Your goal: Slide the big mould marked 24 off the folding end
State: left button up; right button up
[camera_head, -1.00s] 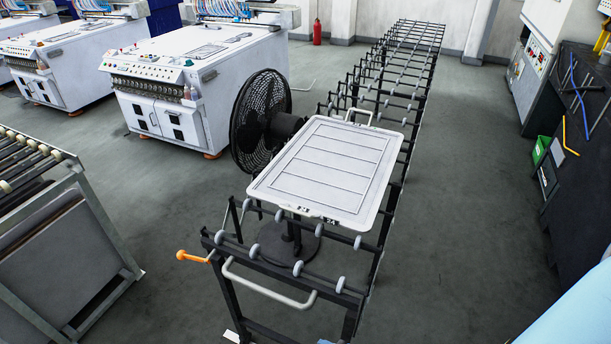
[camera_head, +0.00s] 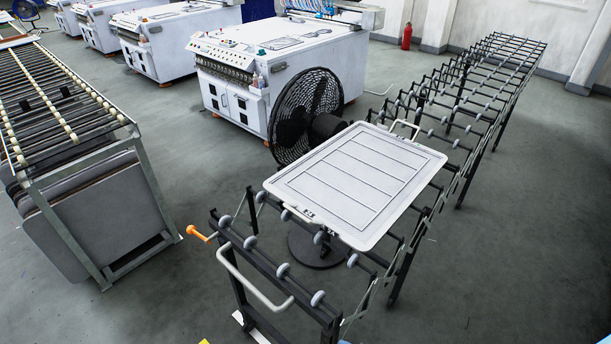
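The big mould (camera_head: 358,183) is a flat, light-grey rectangular tray with a raised rim and several long panels. It lies on the rollers near the front end of the folding conveyor (camera_head: 268,268). Small dark markings show on its near edge, too small to read surely. A pale handle (camera_head: 405,127) stands at its far edge. Neither of my grippers is in view.
A black pedestal fan (camera_head: 305,115) stands close to the mould's left side. A roller rack (camera_head: 70,135) with grey panels below stands at the left. White machines (camera_head: 270,65) line the back, with a red extinguisher (camera_head: 406,37) by the wall. Floor at the right is clear.

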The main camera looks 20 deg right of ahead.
aim_at(354, 186)
jog(key=l+u, duration=0.1)
jog(key=l, duration=0.3)
jog(key=k+l+u, duration=0.15)
jog(key=l, duration=0.25)
jog(key=l+u, duration=0.1)
jog(key=l, duration=0.35)
jog(key=k+l+u, duration=0.1)
jog(key=l, duration=0.3)
jog(key=k+l+u, duration=0.15)
jog(key=l, duration=0.25)
